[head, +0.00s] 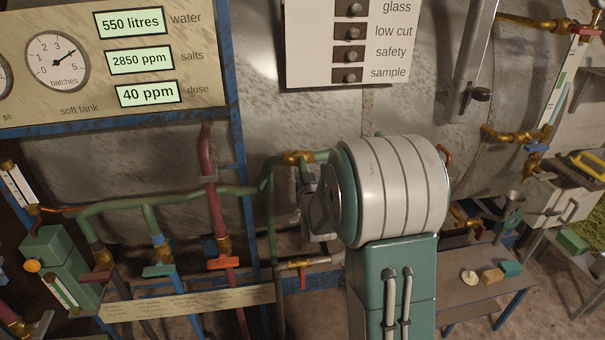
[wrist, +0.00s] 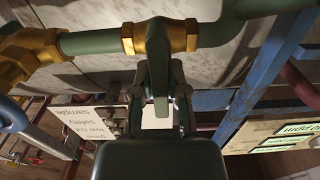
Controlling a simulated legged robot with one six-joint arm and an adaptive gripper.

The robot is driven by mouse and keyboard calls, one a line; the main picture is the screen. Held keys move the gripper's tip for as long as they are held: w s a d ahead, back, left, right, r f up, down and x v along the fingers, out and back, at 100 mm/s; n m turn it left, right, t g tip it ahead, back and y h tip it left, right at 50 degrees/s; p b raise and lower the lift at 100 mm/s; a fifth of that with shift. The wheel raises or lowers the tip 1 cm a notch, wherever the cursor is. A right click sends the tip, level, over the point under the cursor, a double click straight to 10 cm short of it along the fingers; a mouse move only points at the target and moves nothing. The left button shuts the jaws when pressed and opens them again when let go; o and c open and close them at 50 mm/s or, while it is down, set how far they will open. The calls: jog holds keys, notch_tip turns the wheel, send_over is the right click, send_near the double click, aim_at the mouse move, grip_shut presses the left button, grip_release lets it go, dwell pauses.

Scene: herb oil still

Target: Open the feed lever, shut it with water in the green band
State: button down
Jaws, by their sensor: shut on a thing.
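The feed lever (wrist: 160,88) is a dark green handle on a brass valve (wrist: 160,37) in the green pipe. In the wrist view it stands crosswise to the pipe. My gripper (wrist: 161,100) is shut on it, one finger on each side. In the head view the valve (head: 298,158) is left of my large white and teal arm link, which partly hides the gripper and lever. A tall gauge (head: 562,84) with a green band stands at the upper right; its water level is too small to tell.
A panel (head: 140,83) at upper left reads 550 litres water, 2850 ppm salts and 40 ppm dose. Other valve levers, one red-orange (head: 226,263), sit on the pipes below. A low bench (head: 490,300) with small blocks stands at right. A blue post (wrist: 265,80) rises beside the gripper.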

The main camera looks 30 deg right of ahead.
jog(key=shift+f+m, duration=0.3)
jog(key=c, duration=0.6)
grip_release()
jog(key=shift+c, duration=0.2)
jog(key=shift+r, duration=0.1)
jog(key=v, duration=1.2)
jog(key=shift+a, duration=0.1)
